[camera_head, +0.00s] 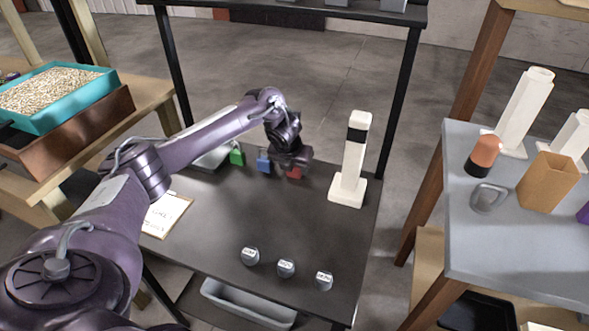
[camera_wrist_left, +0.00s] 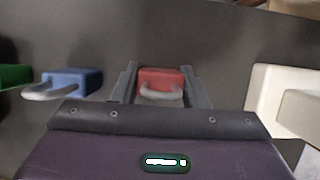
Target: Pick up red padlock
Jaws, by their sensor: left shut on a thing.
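The red padlock (camera_head: 294,173) is on the dark table, partly hidden behind my left gripper (camera_head: 291,166) in the head view. In the left wrist view the red padlock (camera_wrist_left: 161,81) lies between the two fingers of my left gripper (camera_wrist_left: 160,86), its grey shackle toward the wrist. The left gripper is shut on it. A blue padlock (camera_head: 264,161) stands just left of it, and it also shows in the left wrist view (camera_wrist_left: 72,82). A green padlock (camera_head: 237,155) is further left. My right gripper is not in view.
A white post on a base (camera_head: 348,188) stands right of the padlocks. Several labelled round pieces, one here (camera_head: 286,268), are near the front edge. A clipboard (camera_head: 166,214) lies at left. The table's middle (camera_head: 265,215) is clear.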

